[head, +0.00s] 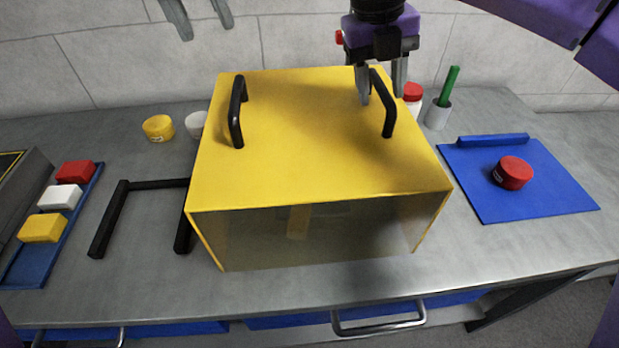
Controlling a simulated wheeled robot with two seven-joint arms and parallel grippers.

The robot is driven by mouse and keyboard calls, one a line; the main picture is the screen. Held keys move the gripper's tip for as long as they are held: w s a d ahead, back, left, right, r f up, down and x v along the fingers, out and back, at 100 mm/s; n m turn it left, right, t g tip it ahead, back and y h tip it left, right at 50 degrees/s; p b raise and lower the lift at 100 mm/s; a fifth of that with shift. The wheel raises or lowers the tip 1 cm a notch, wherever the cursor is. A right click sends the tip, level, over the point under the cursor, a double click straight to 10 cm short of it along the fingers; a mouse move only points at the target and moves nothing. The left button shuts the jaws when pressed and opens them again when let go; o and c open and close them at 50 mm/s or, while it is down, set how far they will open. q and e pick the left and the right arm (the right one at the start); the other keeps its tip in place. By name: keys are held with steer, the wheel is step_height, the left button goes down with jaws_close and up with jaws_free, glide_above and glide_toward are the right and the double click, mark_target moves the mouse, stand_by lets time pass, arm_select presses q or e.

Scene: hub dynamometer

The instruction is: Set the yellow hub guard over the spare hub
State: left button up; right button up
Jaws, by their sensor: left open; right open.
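The yellow hub guard (310,160) is a large box standing on the grey bench in the middle of the head view, with two black handles on top. Its front is a dark see-through panel, with a faint pale shape (298,222) behind it. I cannot make out the spare hub. My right gripper (382,95) is open at the right handle (387,118), its fingers on either side of the handle's far end. My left gripper (206,22) is open and empty, beyond the guard and apart from the left handle (237,112). Its upper part is out of frame.
A black angular frame (112,215) lies left of the guard. A blue tray (72,215) holds red, white and yellow blocks. A yellow tub (158,128) and white cup stand behind. At right are a blue mat (560,190) with a red cap (513,172), and a cup with a green stick (448,85).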

step_height(320, 180, up, 11)
steer(key=a, duration=0.2)
steer(key=shift+s+a+r, duration=0.15)
steer(key=shift+r, duration=0.05)
steer(key=shift+f, duration=0.1)
